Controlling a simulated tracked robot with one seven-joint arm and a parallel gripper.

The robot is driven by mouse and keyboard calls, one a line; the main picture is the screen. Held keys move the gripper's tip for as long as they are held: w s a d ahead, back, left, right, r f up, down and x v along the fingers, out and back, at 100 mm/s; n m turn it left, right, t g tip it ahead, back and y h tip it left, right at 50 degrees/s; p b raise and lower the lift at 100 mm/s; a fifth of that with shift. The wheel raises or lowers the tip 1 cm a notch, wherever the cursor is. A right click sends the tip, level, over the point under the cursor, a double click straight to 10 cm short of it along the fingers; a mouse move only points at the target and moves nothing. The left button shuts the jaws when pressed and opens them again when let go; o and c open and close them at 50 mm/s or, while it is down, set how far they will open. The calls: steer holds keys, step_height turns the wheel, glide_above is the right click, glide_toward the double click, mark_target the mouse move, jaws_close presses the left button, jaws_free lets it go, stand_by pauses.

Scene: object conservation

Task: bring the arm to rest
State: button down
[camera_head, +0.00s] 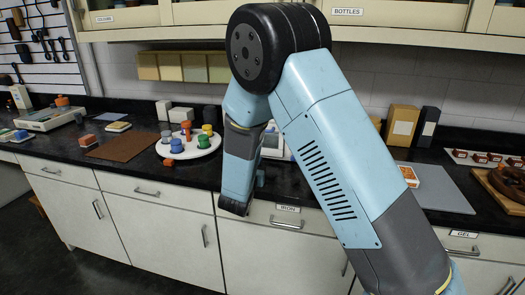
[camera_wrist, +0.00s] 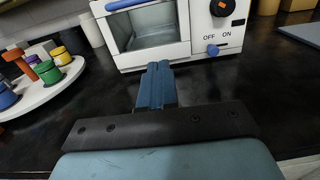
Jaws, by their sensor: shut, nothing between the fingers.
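My arm is blue and grey and stands bent in front of the counter in the head view. My gripper (camera_wrist: 157,85) shows in the wrist view with its two blue fingers together and nothing between them. It points over the black counter (camera_wrist: 100,95) towards a white device. In the head view the arm's forearm hangs down near the counter's front edge, and only a small part of the gripper (camera_head: 261,178) shows beside it.
The white device (camera_wrist: 182,55) has a window, a blue handle and an OFF/ON switch. A round white tray (camera_head: 207,150) with several coloured jars stands left of my arm. A brown mat (camera_head: 122,147) lies further left. A grey board (camera_head: 440,188) lies right.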

steer(key=s+d+r+m+g+h, duration=0.2)
steer(key=d+r+m+g, duration=0.15)
steer(key=d, duration=0.35)
steer(key=s+d+r+m+g+h, duration=0.25)
steer(key=d+r+m, duration=0.2)
steer(key=d, duration=0.35)
steer(key=s+d+r+m+g+h, duration=0.1)
steer(key=d+r+m+g+h, duration=0.15)
steer(key=d+r+m, duration=0.35)
steer(key=s+d+r+m+g+y, duration=0.2)
steer(key=s+d+m+g, duration=0.3)
steer(key=s+d+m, duration=0.55)
steer(key=s+r+m+y, duration=0.2)
steer(key=s+m+y, duration=0.2)
steer(key=s, duration=0.5)
steer(key=s+a+r+m+t+y, duration=0.1)
steer(key=s+m+y, duration=0.3)
steer(key=s, duration=0.6)
steer(key=shift+s+r+m+y, duration=0.35)
steer(key=shift+r+m, duration=0.2)
steer(key=shift+r, duration=0.3)
steer(key=shift+t, duration=0.25)
